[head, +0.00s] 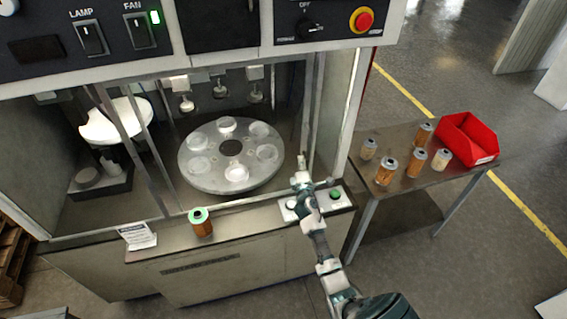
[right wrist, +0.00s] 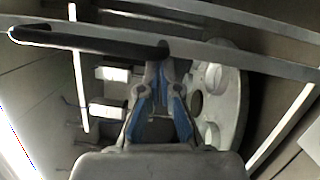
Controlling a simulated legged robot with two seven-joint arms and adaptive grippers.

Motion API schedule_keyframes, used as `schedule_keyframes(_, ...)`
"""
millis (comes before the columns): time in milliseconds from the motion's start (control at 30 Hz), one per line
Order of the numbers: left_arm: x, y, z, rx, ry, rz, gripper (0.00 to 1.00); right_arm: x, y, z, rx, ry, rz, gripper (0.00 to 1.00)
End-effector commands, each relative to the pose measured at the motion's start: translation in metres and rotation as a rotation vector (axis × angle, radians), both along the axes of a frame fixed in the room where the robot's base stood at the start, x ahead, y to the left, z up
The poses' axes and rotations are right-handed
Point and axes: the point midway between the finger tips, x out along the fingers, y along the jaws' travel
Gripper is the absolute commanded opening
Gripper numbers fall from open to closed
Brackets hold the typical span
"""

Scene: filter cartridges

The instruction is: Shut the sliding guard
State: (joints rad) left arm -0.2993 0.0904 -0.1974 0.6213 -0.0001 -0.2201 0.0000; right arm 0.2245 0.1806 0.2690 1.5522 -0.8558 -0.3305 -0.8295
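The sliding guard (head: 318,100) is a clear panel with thin metal frame bars at the front of the machine. Slanted bars also stand at the left of the opening, and I cannot tell which bars move. In the right wrist view a pale guard bar (right wrist: 230,62) with a dark handle (right wrist: 90,43) crosses the picture. My right gripper (head: 303,165) is at the right side of the opening, close to the right frame bars. In the right wrist view its blue-padded fingers (right wrist: 163,72) come together at the handle's end; contact is unclear. My left gripper is not in view.
Inside is a round turntable (head: 205,175) with several pale seats. An orange cartridge (head: 202,222) with a green ring stands on the front ledge, left of a button box (head: 335,195). A side table (head: 400,190) at right holds several cartridges and a red bin (head: 468,139).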

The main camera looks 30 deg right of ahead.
Motion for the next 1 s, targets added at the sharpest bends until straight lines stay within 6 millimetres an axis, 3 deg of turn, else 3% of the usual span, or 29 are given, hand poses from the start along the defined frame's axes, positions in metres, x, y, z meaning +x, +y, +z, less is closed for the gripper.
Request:
schedule_keyframes(100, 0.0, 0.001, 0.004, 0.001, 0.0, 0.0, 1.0, -0.007, -0.024, 0.0, -0.002, 0.003, -0.003, 0.0)
schedule_keyframes(333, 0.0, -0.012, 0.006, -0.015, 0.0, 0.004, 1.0, -0.012, -0.041, -0.001, -0.002, 0.004, -0.003, 0.0)
schedule_keyframes(467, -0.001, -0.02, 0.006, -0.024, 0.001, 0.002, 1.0, -0.014, -0.044, 0.0, -0.001, 0.004, -0.007, 0.0)
schedule_keyframes(767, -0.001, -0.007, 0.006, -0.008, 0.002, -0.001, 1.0, -0.015, -0.046, -0.001, 0.001, 0.001, -0.004, 0.0)
schedule_keyframes(1000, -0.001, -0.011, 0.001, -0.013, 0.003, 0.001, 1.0, -0.011, -0.045, -0.005, -0.003, 0.005, -0.008, 0.0)
